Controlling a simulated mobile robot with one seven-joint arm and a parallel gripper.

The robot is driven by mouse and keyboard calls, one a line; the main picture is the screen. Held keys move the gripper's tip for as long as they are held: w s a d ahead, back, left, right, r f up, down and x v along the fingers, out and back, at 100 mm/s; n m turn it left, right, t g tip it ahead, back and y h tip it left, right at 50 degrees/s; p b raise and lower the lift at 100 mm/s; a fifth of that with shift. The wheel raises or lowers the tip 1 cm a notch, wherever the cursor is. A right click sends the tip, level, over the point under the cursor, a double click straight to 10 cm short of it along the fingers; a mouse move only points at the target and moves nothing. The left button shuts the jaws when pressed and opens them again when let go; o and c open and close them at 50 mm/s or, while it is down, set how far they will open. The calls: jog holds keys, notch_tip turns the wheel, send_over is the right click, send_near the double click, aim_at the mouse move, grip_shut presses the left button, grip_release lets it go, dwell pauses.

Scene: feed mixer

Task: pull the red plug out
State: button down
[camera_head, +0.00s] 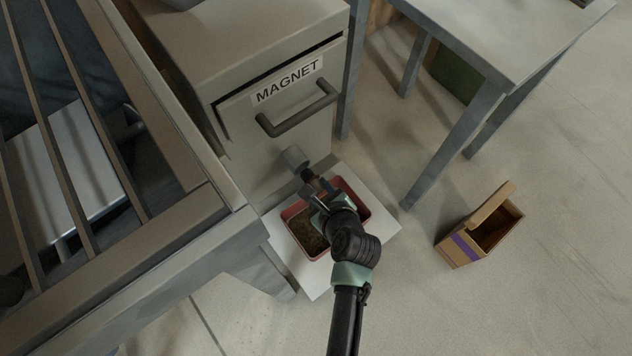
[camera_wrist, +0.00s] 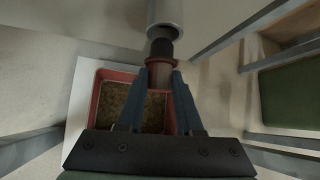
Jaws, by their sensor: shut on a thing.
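The red plug (camera_wrist: 160,66) is between my fingertips in the wrist view, at the mouth of a grey spout (camera_wrist: 166,12). A dark collar (camera_wrist: 161,47) shows between the plug and the spout. In the head view the spout (camera_head: 295,158) juts from the front of the grey MAGNET cabinet, and the plug is mostly hidden by my gripper. My gripper (camera_head: 314,187) is shut on the plug, with one finger on each side; it also shows in the wrist view (camera_wrist: 157,80). I cannot tell how deep the plug sits.
A red tray (camera_head: 290,211) of brown-green feed lies under my gripper on a white board (camera_head: 384,226). The cabinet drawer has a bar handle (camera_head: 298,112). A slatted metal frame (camera_head: 190,235) stands left, a grey table (camera_head: 490,40) right. An open cardboard box (camera_head: 462,250) sits on the floor.

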jog(key=shift+s+d+f+p, duration=0.1)
jog(key=shift+s+d+p, duration=0.15)
jog(key=shift+s+d, duration=0.45)
jog(key=shift+s+d+p, duration=0.2)
jog(key=shift+s+d, duration=0.3)
jog(key=shift+s, duration=0.4)
